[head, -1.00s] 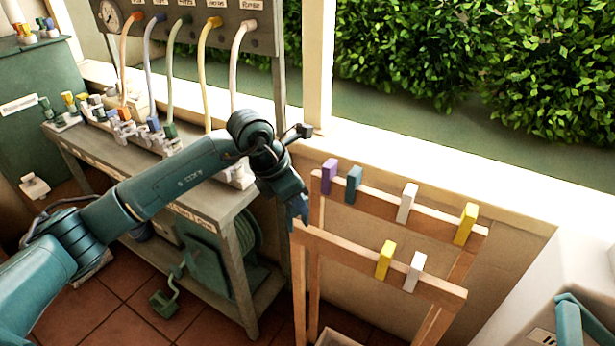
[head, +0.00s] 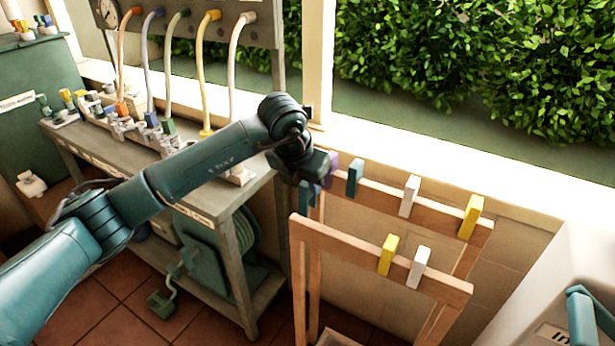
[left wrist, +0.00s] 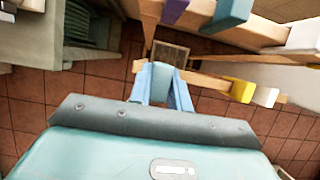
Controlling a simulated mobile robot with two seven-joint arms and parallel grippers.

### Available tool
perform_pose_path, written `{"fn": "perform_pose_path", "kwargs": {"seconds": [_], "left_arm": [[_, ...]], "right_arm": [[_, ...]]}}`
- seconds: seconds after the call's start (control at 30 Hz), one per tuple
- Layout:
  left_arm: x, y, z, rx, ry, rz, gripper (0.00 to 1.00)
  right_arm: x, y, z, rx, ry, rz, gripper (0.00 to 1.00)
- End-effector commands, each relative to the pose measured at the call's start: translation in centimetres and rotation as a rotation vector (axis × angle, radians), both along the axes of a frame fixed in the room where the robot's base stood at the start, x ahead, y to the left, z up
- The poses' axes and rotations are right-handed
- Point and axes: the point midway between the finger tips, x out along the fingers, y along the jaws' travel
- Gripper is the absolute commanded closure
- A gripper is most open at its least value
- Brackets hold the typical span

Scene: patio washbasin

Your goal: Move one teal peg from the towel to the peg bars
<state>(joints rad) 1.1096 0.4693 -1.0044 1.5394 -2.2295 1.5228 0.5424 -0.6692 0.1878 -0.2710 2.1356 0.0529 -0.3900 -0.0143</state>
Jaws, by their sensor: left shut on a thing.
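My left gripper (head: 307,192) is at the left end of the two wooden peg bars in the head view. In the left wrist view its fingers (left wrist: 161,95) are shut on a teal peg (left wrist: 161,76), which overlaps the left end of the front bar there; contact cannot be told. The rear bar (head: 383,193) holds a purple peg (head: 331,166), a teal peg (head: 355,178), a white peg (head: 409,196) and a yellow peg (head: 470,216). The front bar (head: 345,243) holds a yellow peg (head: 388,254) and a white peg (head: 417,268). No towel or right gripper shows.
A grey bench (head: 236,205) with hoses and fittings stands left of the bars, a hose reel (head: 205,247) under it. A white window post (head: 321,60) and sill are behind. A pale unit with a teal handle (head: 581,312) is at the lower right.

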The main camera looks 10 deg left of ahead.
Motion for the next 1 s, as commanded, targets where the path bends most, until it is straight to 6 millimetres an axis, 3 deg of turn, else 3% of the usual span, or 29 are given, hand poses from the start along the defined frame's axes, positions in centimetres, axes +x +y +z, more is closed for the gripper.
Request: {"fn": "perform_pose_path", "kwargs": {"seconds": [0.6,1.0], "left_arm": [[0.0,0.0,-6.0,0.000,0.001,-0.001,1.00],[0.0,0.0,-7.5,0.000,0.000,-0.001,1.00]], "right_arm": [[0.3,0.1,-2.2,0.067,-0.005,-0.032,0.64],[0.3,0.2,-2.9,0.097,0.000,-0.037,0.64]]}}
